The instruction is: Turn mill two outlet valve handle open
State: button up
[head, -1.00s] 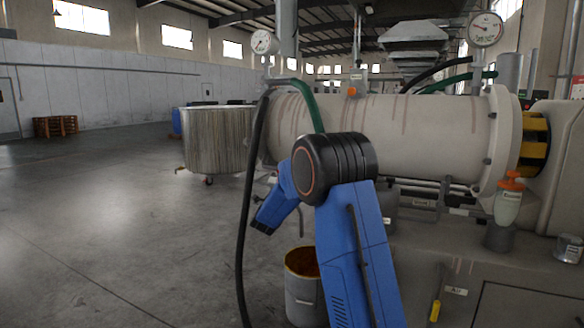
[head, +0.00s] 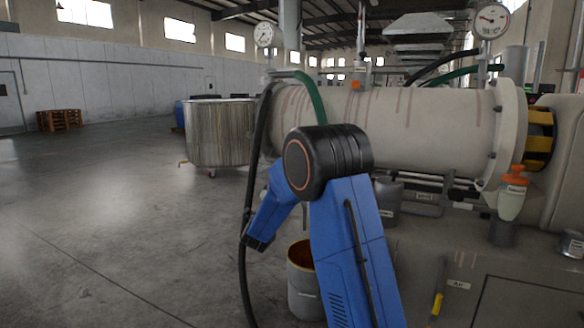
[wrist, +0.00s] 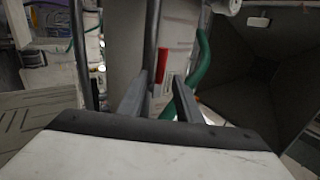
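In the wrist view, a small red handle-like piece (wrist: 162,65) stands upright beside a grey pipe, just beyond my fingers. I cannot read any marking that ties it to mill two's outlet valve. My gripper (wrist: 165,88) is open, with its two grey fingers apart and nothing seen between them. The red piece appears ahead of the gap, nearer the left finger; contact cannot be told. In the head view, a large cream mill drum (head: 400,125) lies behind my blue arm. My fingers and the red piece cannot be made out there.
A green hose (wrist: 201,60) runs close to the right finger. In the head view, a black hose (head: 247,200) hangs beside my forearm. A bucket (head: 304,285) stands below, and a steel vat (head: 218,135) behind.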

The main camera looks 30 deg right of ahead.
jog(key=v, duration=0.8)
jog(key=shift+s+a+f, duration=0.15)
jog(key=shift+s, duration=0.05)
